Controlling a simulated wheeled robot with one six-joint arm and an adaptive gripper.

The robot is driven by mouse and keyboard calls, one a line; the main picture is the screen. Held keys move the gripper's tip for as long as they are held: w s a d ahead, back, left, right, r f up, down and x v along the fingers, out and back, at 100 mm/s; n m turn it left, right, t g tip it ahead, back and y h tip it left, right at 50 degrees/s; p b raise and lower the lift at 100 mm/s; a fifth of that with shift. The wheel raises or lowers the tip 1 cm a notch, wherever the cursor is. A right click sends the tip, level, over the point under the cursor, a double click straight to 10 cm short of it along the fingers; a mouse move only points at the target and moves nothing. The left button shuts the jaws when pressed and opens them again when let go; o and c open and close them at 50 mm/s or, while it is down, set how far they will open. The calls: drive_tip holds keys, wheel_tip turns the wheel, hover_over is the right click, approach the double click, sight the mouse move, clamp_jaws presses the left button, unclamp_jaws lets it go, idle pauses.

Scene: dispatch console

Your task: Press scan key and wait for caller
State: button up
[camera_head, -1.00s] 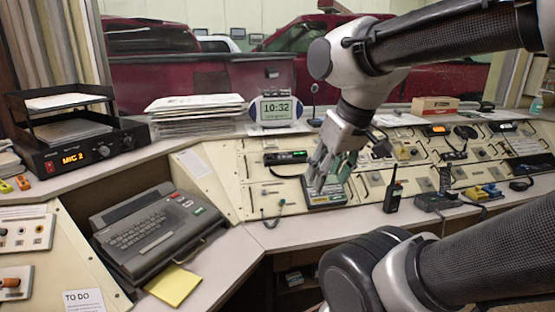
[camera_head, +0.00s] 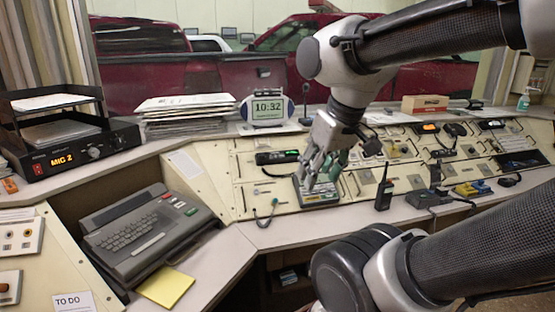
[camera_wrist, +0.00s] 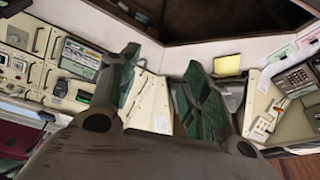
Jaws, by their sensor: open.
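My gripper (camera_head: 321,180) hangs over the middle of the console, pointing down, with its fingers apart and nothing between them. In the head view it overlaps a small keypad unit (camera_head: 320,198) with a pale panel; I cannot tell whether a fingertip touches it. In the wrist view the two green-padded fingers (camera_wrist: 163,62) are spread wide, and a panel unit with small keys (camera_wrist: 80,58) lies left of the left finger. No key can be read as the scan key; labels are too small.
A handheld radio (camera_head: 384,190) stands upright right of the keypad unit. A clock (camera_head: 267,109) reads 10:32. A grey keyboard terminal (camera_head: 150,232) and a yellow note (camera_head: 165,287) are at left. The front ledge between is clear.

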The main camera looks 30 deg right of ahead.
clamp_jaws()
idle(1.3)
